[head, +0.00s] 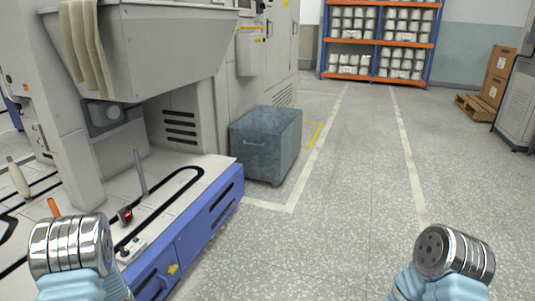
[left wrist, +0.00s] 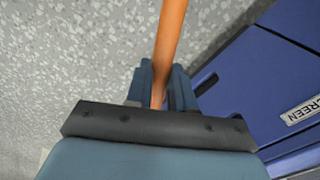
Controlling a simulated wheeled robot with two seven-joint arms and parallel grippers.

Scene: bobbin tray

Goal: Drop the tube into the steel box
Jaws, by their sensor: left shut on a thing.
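The orange tube (left wrist: 169,45) is between the fingers of my left gripper (left wrist: 158,88) in the left wrist view, which are shut on it. It runs up out of the top of that view, with speckled floor and a blue panel behind. In the head view the steel box (head: 254,157), blue-grey with a handle on its front, stands on the floor beyond the machine's end. A short orange piece (head: 54,207) shows behind my left arm there; I cannot tell whether it is the same tube. My right arm shows at lower right, but its gripper is not seen.
A machine with a blue base (head: 205,225) fills the left side, with a grey rod (head: 140,173) and a pale bobbin (head: 18,178) on its deck. Open floor (head: 350,210) lies to the right. A shelf rack (head: 378,46) and cardboard boxes (head: 494,78) stand far back.

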